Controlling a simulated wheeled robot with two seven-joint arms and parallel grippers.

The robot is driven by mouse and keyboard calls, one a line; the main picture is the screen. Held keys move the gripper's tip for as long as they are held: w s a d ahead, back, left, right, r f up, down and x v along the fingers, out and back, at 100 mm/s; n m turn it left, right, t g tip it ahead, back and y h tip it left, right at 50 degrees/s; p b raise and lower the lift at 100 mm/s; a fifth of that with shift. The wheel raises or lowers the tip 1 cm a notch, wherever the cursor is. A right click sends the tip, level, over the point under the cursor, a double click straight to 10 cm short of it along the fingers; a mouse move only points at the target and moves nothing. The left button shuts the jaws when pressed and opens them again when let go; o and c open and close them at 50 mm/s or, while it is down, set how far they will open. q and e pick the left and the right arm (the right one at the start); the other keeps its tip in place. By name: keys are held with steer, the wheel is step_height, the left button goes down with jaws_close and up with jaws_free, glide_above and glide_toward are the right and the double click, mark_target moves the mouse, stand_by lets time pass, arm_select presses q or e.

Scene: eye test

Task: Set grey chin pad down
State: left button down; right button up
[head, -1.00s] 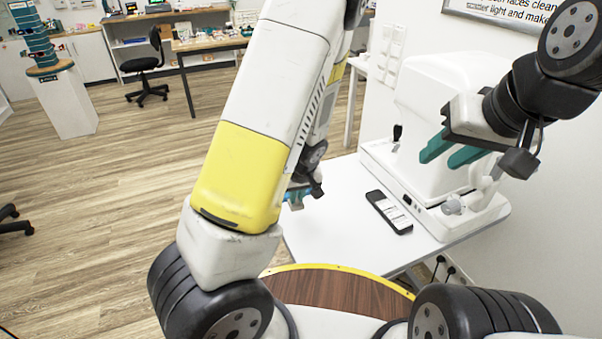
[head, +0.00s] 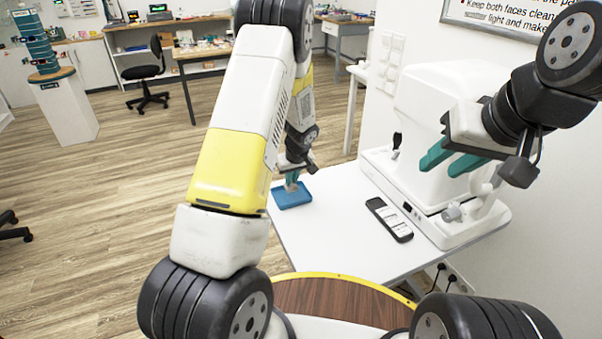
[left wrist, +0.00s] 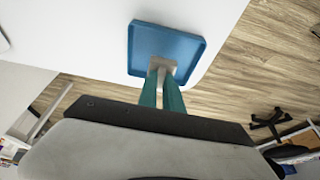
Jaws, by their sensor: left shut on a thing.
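The grey chin pad (left wrist: 163,64) is between the teal fingertips of my left gripper (left wrist: 162,76), which is shut on it. In the left wrist view the pad overlaps the near edge of a shallow blue tray (left wrist: 150,40). Whether it touches the tray's floor I cannot tell. In the head view my left gripper (head: 291,182) points down over the blue tray (head: 294,198), at the far left corner of the white table. My right gripper (head: 453,158) is open, its teal fingers apart and empty, in front of the white instrument.
The white table (head: 330,232) also bears a dark phone-like device (head: 390,218) and the large white instrument (head: 440,125). Bare table lies between tray and phone. A wooden round top with yellow rim (head: 335,302) is close to me.

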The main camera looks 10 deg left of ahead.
mark_target(292, 183)
arm_select(q)
steer(key=shift+f, duration=1.75)
steer(key=c, duration=1.5)
jaws_free()
steer(key=shift+f, duration=0.1)
